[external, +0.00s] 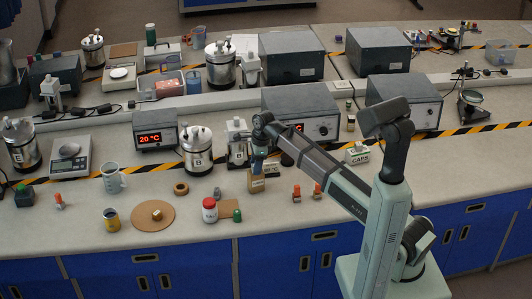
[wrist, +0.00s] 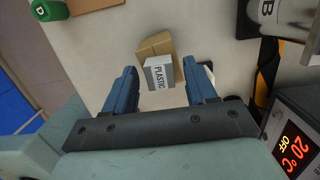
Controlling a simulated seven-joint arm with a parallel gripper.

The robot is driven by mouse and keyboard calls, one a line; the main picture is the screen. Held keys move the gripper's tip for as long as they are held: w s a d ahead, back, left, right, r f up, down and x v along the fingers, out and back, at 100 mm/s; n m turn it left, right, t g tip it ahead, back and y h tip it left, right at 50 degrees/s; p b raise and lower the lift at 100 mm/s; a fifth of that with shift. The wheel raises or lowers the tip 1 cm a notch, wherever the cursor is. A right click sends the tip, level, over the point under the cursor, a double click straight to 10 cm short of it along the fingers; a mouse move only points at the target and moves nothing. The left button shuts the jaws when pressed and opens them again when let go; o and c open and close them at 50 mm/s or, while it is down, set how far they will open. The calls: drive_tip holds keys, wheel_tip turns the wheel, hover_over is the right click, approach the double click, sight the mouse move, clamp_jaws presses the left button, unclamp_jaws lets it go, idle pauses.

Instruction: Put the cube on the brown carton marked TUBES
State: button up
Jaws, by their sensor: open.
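A pale grey cube-like block (wrist: 159,73) labelled PLASTIC shows in the wrist view, in front of a brown carton (wrist: 150,47). It appears to rest on the carton, but I cannot tell for sure. My gripper (wrist: 160,82) is open, with one blue finger on each side of the block and gaps between. In the external view my gripper (external: 263,158) is low over the brown carton (external: 257,185), hiding part of it; the block (external: 271,169) is small there. The carton's marking is not readable.
A canister marked B (external: 197,150) and a red-display unit (external: 156,136) stand close left of my gripper. A grey instrument (external: 302,112) is behind. A red-lidded jar (external: 210,210) and a green bottle (external: 237,215) stand in front. The counter right of the carton has free room.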

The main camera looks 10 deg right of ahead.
drive_tip(key=shift+r, duration=0.1)
wheel_tip(320, 180, up, 12)
drive_tip(key=d, duration=0.1)
drive_tip(key=shift+d, duration=0.4)
drive_tip(key=shift+a, duration=0.1)
